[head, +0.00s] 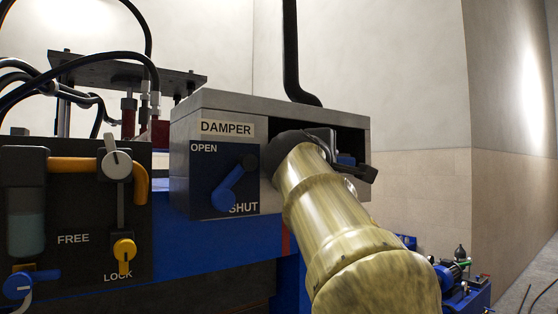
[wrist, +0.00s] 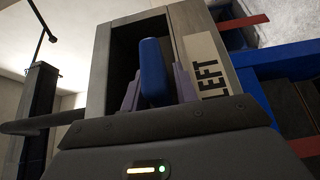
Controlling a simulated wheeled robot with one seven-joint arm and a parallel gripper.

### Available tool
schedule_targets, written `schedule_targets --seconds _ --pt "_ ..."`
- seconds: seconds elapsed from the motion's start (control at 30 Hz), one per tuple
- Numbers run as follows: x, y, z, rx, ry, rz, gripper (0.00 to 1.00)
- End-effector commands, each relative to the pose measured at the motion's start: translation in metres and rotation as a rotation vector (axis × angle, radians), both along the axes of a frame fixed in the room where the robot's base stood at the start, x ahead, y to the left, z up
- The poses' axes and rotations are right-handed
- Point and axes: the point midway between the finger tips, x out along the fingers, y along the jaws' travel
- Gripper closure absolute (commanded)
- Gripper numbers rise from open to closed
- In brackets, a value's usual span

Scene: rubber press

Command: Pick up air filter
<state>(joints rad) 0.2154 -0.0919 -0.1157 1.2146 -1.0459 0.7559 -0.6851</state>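A blue upright piece (wrist: 152,72) with a rounded top shows in the wrist view, inside the grey box's opening. It may be the air filter, but its lower part is hidden and I cannot be sure. My gripper (wrist: 158,92) has its two purplish fingers on either side of this piece, very close to it. I cannot tell whether they press on it. In the head view my gripper (head: 345,160) is at the dark opening in the right part of the grey box (head: 270,103), with a bit of blue by it. My arm hides part of the opening.
The box's front bears a DAMPER label (head: 226,128) and a blue lever (head: 234,184) between OPEN and SHUT. A LEFT label (wrist: 207,66) is beside the opening in the wrist view. A black pipe (head: 291,50) rises behind. A FREE/LOCK panel (head: 75,215) stands left.

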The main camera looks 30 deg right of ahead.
Motion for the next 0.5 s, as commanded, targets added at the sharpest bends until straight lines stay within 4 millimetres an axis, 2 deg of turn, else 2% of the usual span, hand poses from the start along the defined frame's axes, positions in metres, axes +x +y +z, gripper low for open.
schedule_targets --seconds 0.1,0.5 --pt "0.0018 -0.0056 0.0007 -0.001 -0.001 0.001 0.71" --pt "0.0018 -0.0052 0.0 0.0 -0.001 0.002 0.71"
